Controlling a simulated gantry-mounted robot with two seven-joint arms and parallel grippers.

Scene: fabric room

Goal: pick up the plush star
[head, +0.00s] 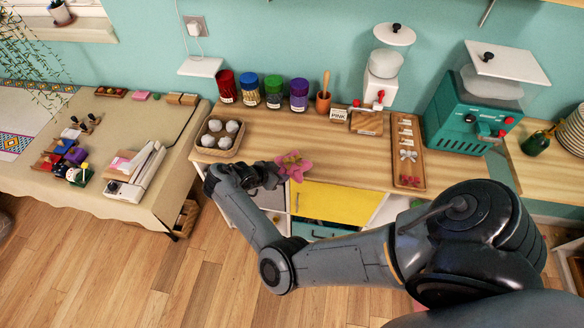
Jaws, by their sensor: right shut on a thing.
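The plush star (293,165) is pink and shows at the front edge of the wooden counter (340,160), near the middle of the head view. My right gripper (277,174) reaches it from the left and is shut on it. The fingertips are partly hidden by the gripper's own body and the star. I cannot tell whether the star still touches the counter. My left gripper is not in view.
A basket of white balls (218,138) stands just left of the star. Colored jars (249,90) and a pot with a wooden tool (323,102) line the back. A long wooden tray (407,152) lies to the right. Yellow drawer front (333,203) is below.

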